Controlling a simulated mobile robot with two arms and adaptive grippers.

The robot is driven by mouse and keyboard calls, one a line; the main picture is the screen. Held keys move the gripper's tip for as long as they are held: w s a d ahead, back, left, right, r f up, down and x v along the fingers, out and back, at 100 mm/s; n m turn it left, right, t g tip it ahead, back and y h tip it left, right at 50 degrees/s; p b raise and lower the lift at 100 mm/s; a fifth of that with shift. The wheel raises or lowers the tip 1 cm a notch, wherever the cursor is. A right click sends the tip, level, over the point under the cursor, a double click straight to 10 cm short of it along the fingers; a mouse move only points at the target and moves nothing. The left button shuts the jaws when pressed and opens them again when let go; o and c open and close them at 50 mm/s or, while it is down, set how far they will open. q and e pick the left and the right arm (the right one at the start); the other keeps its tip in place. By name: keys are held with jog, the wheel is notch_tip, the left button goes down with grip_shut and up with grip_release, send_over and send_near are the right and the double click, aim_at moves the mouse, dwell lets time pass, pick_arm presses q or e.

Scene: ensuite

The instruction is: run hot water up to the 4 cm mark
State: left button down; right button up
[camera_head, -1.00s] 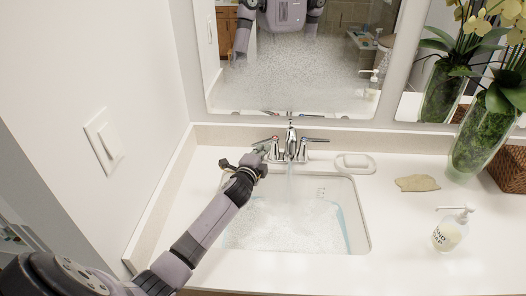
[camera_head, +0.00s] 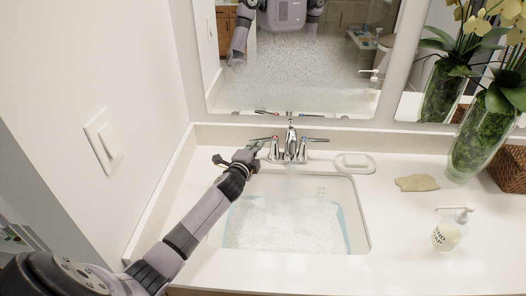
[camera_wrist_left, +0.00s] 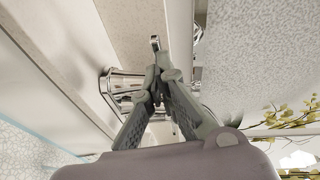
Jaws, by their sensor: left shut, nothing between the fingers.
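The chrome faucet (camera_head: 290,146) stands behind the sink, with one lever on each side. The left lever (camera_head: 263,139) carries a red mark and points left. My left gripper (camera_head: 251,150) is shut and empty, just below and left of this lever. In the left wrist view the shut fingers (camera_wrist_left: 158,83) are close to the lever (camera_wrist_left: 155,43); contact is unclear. The sink (camera_head: 366,240) holds bluish water (camera_head: 285,225) with a pale, speckled surface. Small marks (camera_head: 321,190) show on its back wall, too small to read. My right gripper is out of view.
A soap dish (camera_head: 355,168), a tan stone-like piece (camera_head: 417,183), a soap bottle (camera_head: 449,234) and a glass plant vase (camera_head: 485,140) stand on the right of the counter. The left wall (camera_head: 80,60) is close to my left arm. The mirror (camera_head: 300,75) looks fogged.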

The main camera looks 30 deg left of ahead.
pick_arm(q)
jog(key=shift+w+a, duration=0.35)
jog(key=shift+a, duration=0.55)
